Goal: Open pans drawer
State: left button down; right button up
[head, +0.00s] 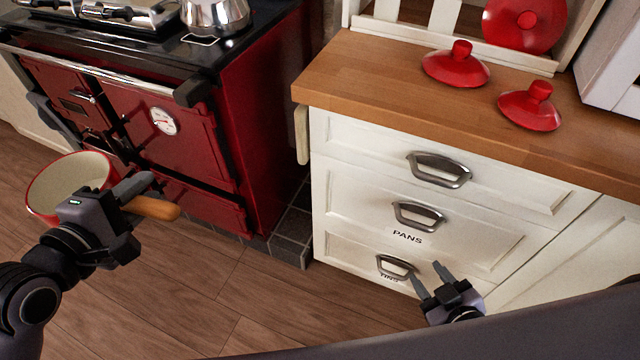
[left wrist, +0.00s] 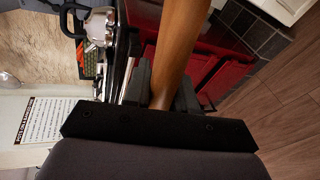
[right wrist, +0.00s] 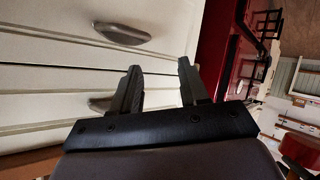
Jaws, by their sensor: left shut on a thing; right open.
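The pans drawer (head: 345,201) is the middle one of three white drawers, labelled PANS, and it is closed flush with the others. Its metal cup handle (head: 419,215) is on its front. My right gripper (head: 440,272) is open and empty, below and right of that handle, near the bottom drawer's handle (head: 395,267). In the right wrist view, my right gripper (right wrist: 158,82) points at the drawer fronts with nothing between its fingers. My left gripper (head: 135,190) is shut on the wooden handle (head: 153,208) of a red pan with a cream inside (head: 75,184); the handle also shows in the left wrist view (left wrist: 172,50).
A red range cooker (head: 190,130) stands left of the drawers, with a kettle (head: 215,15) on top. Red lids (head: 456,66) lie on the wooden worktop (head: 400,85). The wooden floor (head: 190,290) before the drawers is clear.

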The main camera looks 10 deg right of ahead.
aim_at(417, 225)
jog(key=w+d+f+n+t+y+b, duration=0.3)
jog(key=w+d+f+n+t+b, duration=0.25)
jog(key=n+b, duration=0.7)
pick_arm(q)
notch_tip(417, 225, down, 15)
jog(key=n+t+y, duration=0.1)
jog(key=n+y, duration=0.3)
jog(key=y, duration=0.1)
jog(key=shift+a+n+y+p, duration=0.3)
jog(key=shift+a, duration=0.05)
pick_arm(e)
jog(key=shift+n+g, duration=0.75)
jog(key=shift+g, duration=0.2)
jog(key=shift+d+f+x, duration=0.1)
jog(key=shift+d+x, duration=0.15)
jog(key=shift+x, duration=1.55)
jog(key=shift+d+f+x, duration=0.1)
jog(key=shift+d+x, duration=0.15)
jog(key=shift+x, duration=1.6)
jog(key=shift+d+f+x, duration=0.1)
jog(key=shift+d+x, duration=0.1)
jog(key=shift+x, duration=1.6)
jog(key=shift+w, duration=0.15)
jog(key=shift+c, duration=0.2)
grip_shut()
